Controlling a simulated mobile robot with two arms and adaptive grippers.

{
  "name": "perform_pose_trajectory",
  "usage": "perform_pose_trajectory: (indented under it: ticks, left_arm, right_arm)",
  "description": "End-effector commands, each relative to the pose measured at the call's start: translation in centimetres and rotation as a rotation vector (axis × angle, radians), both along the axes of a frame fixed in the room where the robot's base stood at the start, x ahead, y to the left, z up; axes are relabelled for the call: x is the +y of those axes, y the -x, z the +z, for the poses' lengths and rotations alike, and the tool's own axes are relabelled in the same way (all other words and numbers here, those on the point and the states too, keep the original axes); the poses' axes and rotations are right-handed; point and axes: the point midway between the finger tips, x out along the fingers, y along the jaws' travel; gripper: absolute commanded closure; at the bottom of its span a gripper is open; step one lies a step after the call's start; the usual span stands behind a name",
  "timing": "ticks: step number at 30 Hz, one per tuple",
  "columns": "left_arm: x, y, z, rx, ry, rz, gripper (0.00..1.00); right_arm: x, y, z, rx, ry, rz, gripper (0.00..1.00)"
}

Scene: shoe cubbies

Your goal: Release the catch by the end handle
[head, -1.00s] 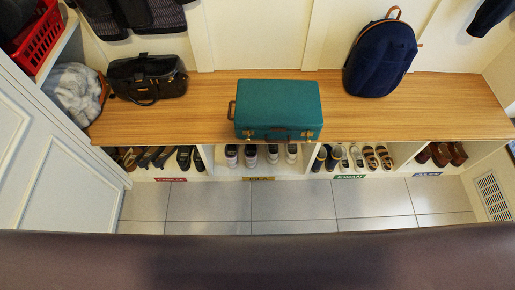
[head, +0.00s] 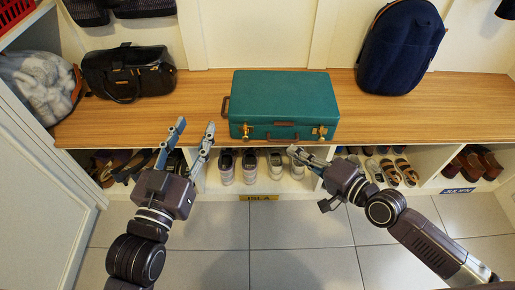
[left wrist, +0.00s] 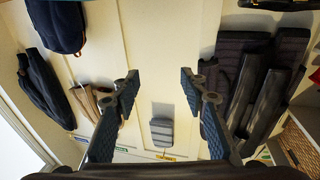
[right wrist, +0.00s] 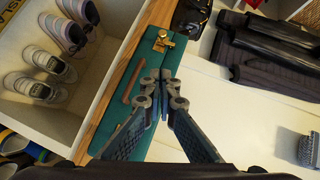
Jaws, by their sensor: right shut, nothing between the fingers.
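A closed teal suitcase (head: 285,100) lies on the wooden bench. Its end handle (head: 226,106) is on the left end. The brass catch by that handle (head: 246,132) is at the left of the front face; whether it is latched I cannot tell. A second brass catch (head: 319,132) is at the right. The left catch also shows in the right wrist view (right wrist: 164,40), beyond my fingertips. My right gripper (head: 294,151) is shut and empty, in front of the case and apart from the catch. My left gripper (head: 196,125) is open and empty, left of the case.
The bench (head: 200,90) also holds a black bag (head: 128,72), a grey-white bundle (head: 38,85) and a navy backpack (head: 402,45). Cubbies with shoes (head: 250,165) run below its front edge. The tiled floor (head: 300,230) is free.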

Motion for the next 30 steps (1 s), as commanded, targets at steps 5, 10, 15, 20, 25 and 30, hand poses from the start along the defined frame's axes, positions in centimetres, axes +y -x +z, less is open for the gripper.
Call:
perform_pose_trajectory:
  ticks: [5,10,15,20,25,30]
  left_arm:
    - [0.0,0.1,0.4,-0.007,0.002,0.0,0.6]
    - [0.0,0.1,0.4,-0.007,0.002,0.0,0.6]
    - [0.0,0.1,0.8,-0.029,0.007,-0.002,0.6]
    - [-0.2,0.3,2.5,-0.109,0.029,-0.006,0.6]
    - [-0.5,1.0,5.8,-0.262,0.07,-0.016,0.6]
    - [-0.5,2.4,9.0,-0.419,0.114,-0.025,0.6]
  right_arm:
    - [0.1,0.1,0.3,0.001,-0.006,0.003,1.0]
    - [0.1,0.0,0.2,0.0,-0.005,0.002,1.0]
    - [0.8,-0.7,0.0,-0.001,-0.007,0.001,1.0]
    - [2.5,-2.8,-0.6,-0.004,-0.009,0.0,1.0]
    - [4.7,-5.2,-1.5,-0.002,-0.008,0.002,1.0]
    - [6.4,-7.2,-2.1,-0.001,-0.007,0.001,1.0]
